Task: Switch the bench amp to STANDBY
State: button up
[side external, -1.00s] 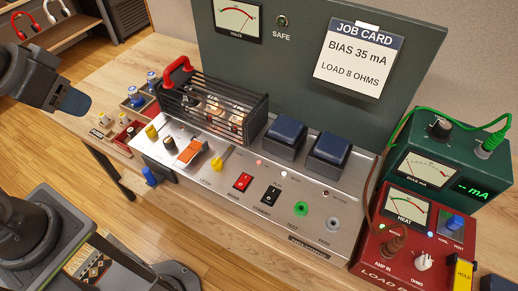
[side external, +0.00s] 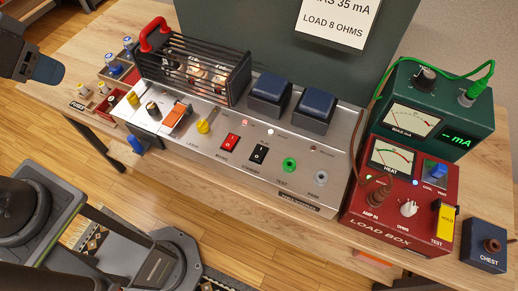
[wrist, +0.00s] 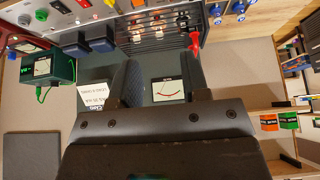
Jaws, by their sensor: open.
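The bench amp (side external: 190,134) has a silver sloped panel and stands on the wooden bench in the side view; it shows upside down at the top of the wrist view (wrist: 160,22). A black rocker switch (side external: 258,154), with small labels I cannot fully read, sits right of a red rocker switch (side external: 230,143). Which way the black rocker is set is unclear. My gripper (wrist: 157,66) is open and empty in the wrist view, with its two dark fingers apart. In the side view part of it shows at the far left edge (side external: 45,68), away from the switches.
A black cage with a red handle (side external: 153,32) covers the tubes. Blue-black transformers (side external: 269,93) stand behind the switches. A red load box (side external: 400,185), green meter (side external: 440,105) and blue chest block (side external: 485,245) are at right. A fuse tray (side external: 103,96) is at left.

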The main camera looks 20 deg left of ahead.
jog(key=shift+w+d+r, duration=0.15)
jog(key=shift+w, duration=0.1)
jog(key=c, duration=0.3)
jog(key=w+d+m, duration=0.1)
jog(key=w, duration=0.1)
jog(key=w+d+r+m+g, duration=0.1)
jog(key=d+m, duration=0.1)
jog(key=w+d+m, duration=0.1)
jog(key=w, duration=0.1)
jog(key=shift+w+d+r+m+g+h, duration=0.2)
jog(key=shift+w+r+m+g+h, duration=0.1)
jog(key=shift+w+g+h, duration=0.1)
grip_shut()
jog(key=w+d+f+m+g, duration=0.25)
jog(key=w+d+m, duration=0.2)
jog(key=d, duration=0.35)
jog(key=w+d+f+m+g, duration=0.1)
jog(key=w+d+f+m, duration=0.3)
jog(key=d, duration=0.3)
jog(key=w+d+f+m+g, duration=0.1)
jog(key=d+f+m, duration=0.4)
jog(key=d, duration=0.5)
notch_tip(320, 180, down, 2)
jog(key=shift+f+g+y, duration=0.15)
jog(key=shift+g+y, duration=0.2)
jog(key=shift+y, duration=0.05)
jog(key=shift+w, duration=0.1)
